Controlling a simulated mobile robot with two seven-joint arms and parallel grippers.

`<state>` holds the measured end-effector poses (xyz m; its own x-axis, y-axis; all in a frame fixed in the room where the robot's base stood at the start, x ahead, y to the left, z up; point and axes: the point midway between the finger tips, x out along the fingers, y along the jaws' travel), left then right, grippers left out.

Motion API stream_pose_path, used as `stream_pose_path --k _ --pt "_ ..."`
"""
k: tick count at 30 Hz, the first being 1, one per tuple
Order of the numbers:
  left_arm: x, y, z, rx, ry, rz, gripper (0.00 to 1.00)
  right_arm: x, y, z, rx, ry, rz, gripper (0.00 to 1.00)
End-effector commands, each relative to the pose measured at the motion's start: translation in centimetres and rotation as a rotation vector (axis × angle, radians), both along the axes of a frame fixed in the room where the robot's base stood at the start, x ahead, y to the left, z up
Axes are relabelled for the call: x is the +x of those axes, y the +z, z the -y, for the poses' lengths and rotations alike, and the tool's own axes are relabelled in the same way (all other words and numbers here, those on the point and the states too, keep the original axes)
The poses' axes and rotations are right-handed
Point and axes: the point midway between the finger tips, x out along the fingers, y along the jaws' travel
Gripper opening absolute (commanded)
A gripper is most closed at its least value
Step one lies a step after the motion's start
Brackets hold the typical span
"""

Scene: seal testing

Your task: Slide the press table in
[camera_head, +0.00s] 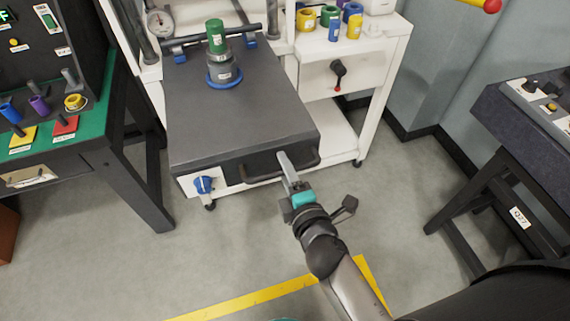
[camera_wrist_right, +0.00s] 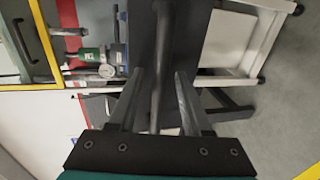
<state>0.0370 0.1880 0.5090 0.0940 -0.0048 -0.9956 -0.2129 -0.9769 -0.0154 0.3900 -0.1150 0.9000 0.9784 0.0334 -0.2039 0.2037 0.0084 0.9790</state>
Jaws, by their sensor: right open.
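The press table (camera_head: 240,120) is a dark grey slab, pulled out toward me from a white frame. A bar handle (camera_head: 262,166) runs along its front edge. A grey fixture with a green cylinder (camera_head: 216,37) and a blue ring at its foot stands toward the back of the slab. My right gripper (camera_head: 287,163) is at the right part of the handle. In the right wrist view the handle bar (camera_wrist_right: 163,60) passes between the two open fingers of the gripper (camera_wrist_right: 160,85); contact is unclear.
A green-topped bench (camera_head: 92,130) with coloured plugs stands at left. A white cabinet (camera_head: 372,50) with a small crank (camera_head: 338,69) is right of the slab. A dark bench (camera_head: 530,105) stands at right. The floor in front is clear, with a yellow line (camera_head: 250,299).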

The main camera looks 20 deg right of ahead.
Motion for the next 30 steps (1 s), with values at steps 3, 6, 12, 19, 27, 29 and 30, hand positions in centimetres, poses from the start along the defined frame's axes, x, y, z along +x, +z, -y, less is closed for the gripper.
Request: stream_pose_path --k 3,6,12,19,27,29,30 --pt "-0.03 -0.01 -0.01 0.0 0.0 0.0 0.5 -0.02 0.0 -0.04 0.0 0.0 0.0 0.49" --pt "-0.04 0.0 -0.01 0.0 0.0 -0.001 0.5 -0.02 0.0 -0.04 0.0 0.0 0.0 0.49" --pt "-0.08 -0.01 -0.02 0.0 0.0 -0.001 0.5 -0.02 0.0 -0.03 0.0 0.0 0.0 0.31" --pt "-0.11 -0.01 -0.04 0.0 0.0 -0.002 0.5 -0.01 -0.01 -0.02 0.0 0.0 0.0 0.05" --pt "-0.16 -0.02 -0.05 0.001 0.0 -0.003 0.5 -0.01 -0.02 -0.02 0.0 0.0 0.0 0.0" --pt "-0.17 -0.02 -0.05 0.001 0.0 -0.003 0.5 -0.01 -0.02 -0.01 0.0 0.0 0.0 0.0" --pt "-0.17 -0.02 -0.05 0.001 0.0 -0.003 0.5 -0.01 -0.02 -0.01 0.0 0.0 0.0 0.0"
